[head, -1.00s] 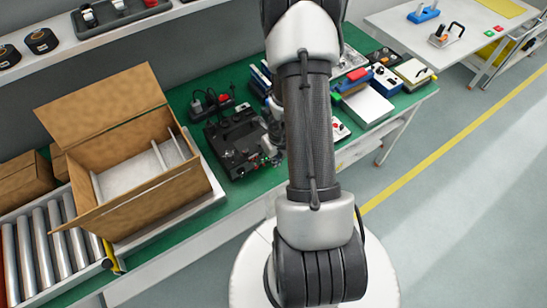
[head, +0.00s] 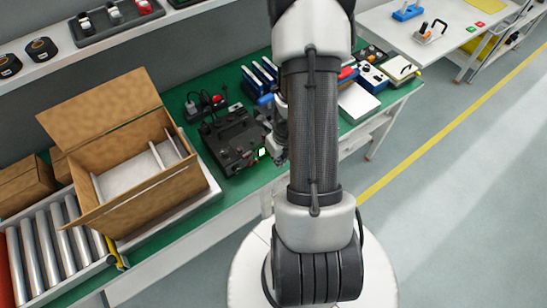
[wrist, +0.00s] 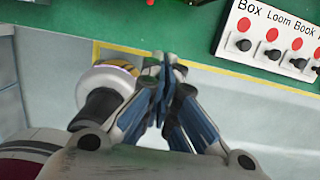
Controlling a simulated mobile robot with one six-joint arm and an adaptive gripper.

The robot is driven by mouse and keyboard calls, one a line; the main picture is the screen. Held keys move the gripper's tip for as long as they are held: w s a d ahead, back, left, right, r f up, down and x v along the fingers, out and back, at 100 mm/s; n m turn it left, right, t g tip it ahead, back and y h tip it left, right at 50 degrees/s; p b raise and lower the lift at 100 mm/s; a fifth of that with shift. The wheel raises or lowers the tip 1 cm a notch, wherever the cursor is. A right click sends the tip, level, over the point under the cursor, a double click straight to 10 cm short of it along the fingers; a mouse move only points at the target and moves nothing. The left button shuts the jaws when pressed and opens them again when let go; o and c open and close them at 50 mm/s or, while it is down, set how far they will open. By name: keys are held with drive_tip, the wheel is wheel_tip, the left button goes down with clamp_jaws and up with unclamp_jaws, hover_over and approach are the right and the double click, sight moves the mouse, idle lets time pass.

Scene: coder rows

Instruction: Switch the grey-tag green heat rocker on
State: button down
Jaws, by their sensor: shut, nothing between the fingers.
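The dark coder machine (head: 228,138) stands on the green bench, left of my arm in the head view. A small bright green-white spot (head: 262,152) shows at its front right corner. It may be the lit green heat rocker; its grey tag and tilt are too small to tell. My gripper (head: 278,140) is just right of the machine, partly hidden by my arm, and appears apart from the spot. In the wrist view my gripper (wrist: 166,66) is shut and empty, its fingertips together. The rocker does not show in the wrist view.
A white panel (wrist: 270,45) with labels, red buttons and black knobs is at the wrist view's upper right. An open cardboard box (head: 140,175) stands left of the machine. A plug strip (head: 205,103) lies behind it. Other devices (head: 372,76) fill the bench's right end.

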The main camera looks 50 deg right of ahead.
drive_tip(key=shift+s+a+r+p, duration=0.15)
drive_tip(key=shift+s+r+p, duration=0.2)
drive_tip(key=shift+r, duration=0.4)
drive_tip(key=shift+s+a+r+p, duration=0.1)
drive_tip(key=shift+s+r+p, duration=0.1)
drive_tip(key=shift+s+r, duration=0.4)
drive_tip(key=shift+w+r, duration=0.2)
